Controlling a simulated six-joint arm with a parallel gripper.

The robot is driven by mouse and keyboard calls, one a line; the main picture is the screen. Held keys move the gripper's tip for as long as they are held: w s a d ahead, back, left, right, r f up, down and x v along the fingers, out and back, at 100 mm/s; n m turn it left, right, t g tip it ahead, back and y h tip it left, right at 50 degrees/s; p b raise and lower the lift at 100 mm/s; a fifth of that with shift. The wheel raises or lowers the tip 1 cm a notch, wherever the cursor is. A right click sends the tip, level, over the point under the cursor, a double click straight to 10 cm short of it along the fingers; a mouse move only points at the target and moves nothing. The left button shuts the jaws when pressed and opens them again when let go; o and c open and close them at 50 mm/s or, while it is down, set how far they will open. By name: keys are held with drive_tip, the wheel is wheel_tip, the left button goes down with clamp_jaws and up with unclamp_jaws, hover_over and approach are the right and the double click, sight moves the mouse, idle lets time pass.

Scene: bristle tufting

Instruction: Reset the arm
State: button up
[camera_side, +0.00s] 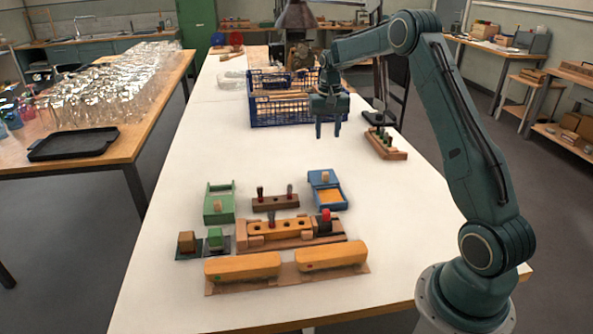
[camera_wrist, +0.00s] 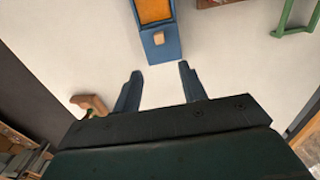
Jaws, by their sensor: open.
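My gripper (camera_side: 329,128) is open and empty, held above the white table in front of the blue crate. In the wrist view its two fingers (camera_wrist: 160,84) are spread apart with bare white table between them. In the side view the fingers point down and touch nothing that I can make out. A blue tray with an orange inside (camera_side: 327,190) lies nearer on the table; it also shows at the top of the wrist view (camera_wrist: 157,28), beyond the fingertips.
A blue wire crate (camera_side: 285,112) stands behind my gripper. A wooden rack with dark pegs (camera_side: 384,145) is to its right. Nearer are a green tray (camera_side: 219,204), a wooden block with holes (camera_side: 278,232) and two yellow handles (camera_side: 243,267). The table's middle left is clear.

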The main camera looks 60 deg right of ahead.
drive_tip(key=s+a+r+n+t, duration=0.1)
drive_tip(key=s+a+r+n, duration=0.1)
drive_tip(key=s+a+r, duration=0.5)
drive_tip(key=s+a+r+n+t, duration=0.25)
drive_tip(key=a+r, duration=0.55)
drive_tip(key=a, duration=0.4)
drive_tip(key=s+a+n+t, duration=0.1)
drive_tip(key=s+a, duration=0.4)
drive_tip(key=s, duration=0.5)
drive_tip(key=s+a+f+n+t, duration=0.1)
drive_tip(key=s+a+n, duration=0.2)
drive_tip(key=s+a, duration=0.3)
drive_tip(key=s, duration=0.3)
drive_tip(key=shift+s, duration=0.35)
